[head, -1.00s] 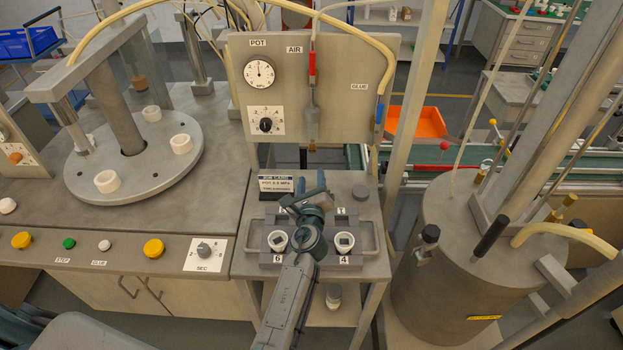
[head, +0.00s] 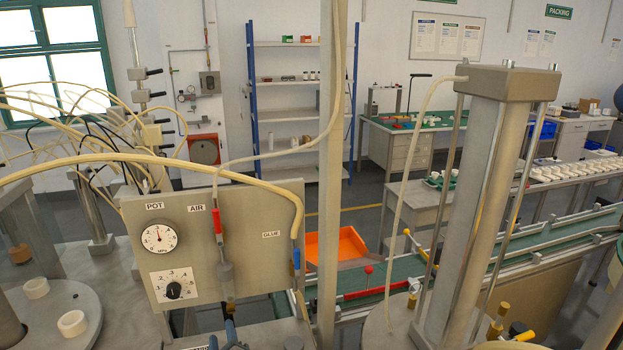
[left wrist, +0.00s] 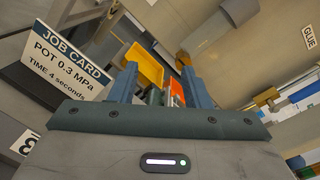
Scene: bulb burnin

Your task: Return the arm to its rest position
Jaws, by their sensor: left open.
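My left gripper (head: 224,338) shows only at the bottom edge of the head view, where its blue fingertips poke up below the pot panel (head: 222,245). The rest of that arm is cut off there. In the left wrist view its two blue fingers (left wrist: 160,84) stand apart with nothing held between them. A job card (left wrist: 65,62) reading "POT 0.3 MPa, TIME 4 seconds" is just left of the fingers in that view. My right gripper is in neither view.
The panel carries a gauge (head: 160,238) and a dial (head: 173,290). A metal post (head: 331,150) rises right of it. Behind are an orange bin (head: 338,250) and a green conveyor (head: 460,260). A tall metal press column (head: 485,190) stands at right.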

